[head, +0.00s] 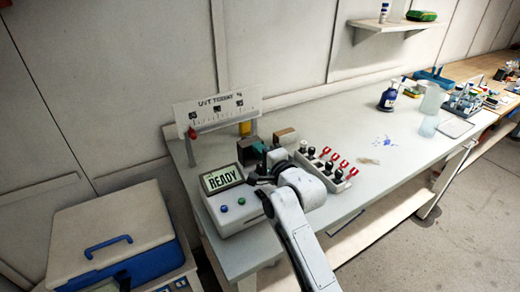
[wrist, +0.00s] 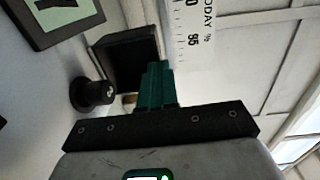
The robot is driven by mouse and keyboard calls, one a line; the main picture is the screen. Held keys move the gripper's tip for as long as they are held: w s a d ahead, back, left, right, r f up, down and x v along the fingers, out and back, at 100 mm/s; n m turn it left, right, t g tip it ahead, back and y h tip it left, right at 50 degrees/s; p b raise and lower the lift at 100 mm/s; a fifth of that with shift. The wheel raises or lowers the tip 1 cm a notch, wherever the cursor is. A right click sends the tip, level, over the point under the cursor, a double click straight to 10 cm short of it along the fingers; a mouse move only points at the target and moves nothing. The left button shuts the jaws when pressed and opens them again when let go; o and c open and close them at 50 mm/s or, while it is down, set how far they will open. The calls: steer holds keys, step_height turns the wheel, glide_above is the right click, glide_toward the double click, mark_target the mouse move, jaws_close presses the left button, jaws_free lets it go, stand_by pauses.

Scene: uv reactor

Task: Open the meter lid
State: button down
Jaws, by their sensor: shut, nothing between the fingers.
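The meter (head: 238,208) is a pale box on the bench with a screen reading "READY" and a blue and a green button. A dark box-like part (head: 246,151), perhaps its lid, stands at the meter's back right; I cannot tell how far it is open. In the wrist view it is a black square part (wrist: 128,62) beside a round black knob (wrist: 92,93). My gripper (head: 270,158) is over the meter's right end, partly hidden by my arm. Its green fingers (wrist: 157,72) are shut and empty, overlapping the black part's right edge; contact cannot be told.
A rack (head: 326,168) with black-topped vials and red clips stands right of the meter. A white scale panel (head: 219,111) stands behind, with a brown block (head: 284,136) nearby. A blue-and-white cooler (head: 108,240) is at left. The bench middle is mostly clear.

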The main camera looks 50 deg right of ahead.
steer(key=shift+w+d+r, duration=0.1)
steer(key=shift+w+r, duration=0.15)
steer(key=shift+w, duration=0.15)
steer(key=shift+w+d+p, duration=0.15)
steer(key=shift+w+p, duration=0.2)
steer(key=shift+w, duration=0.25)
steer(key=shift+s+r, duration=0.1)
steer(key=shift+s, duration=0.05)
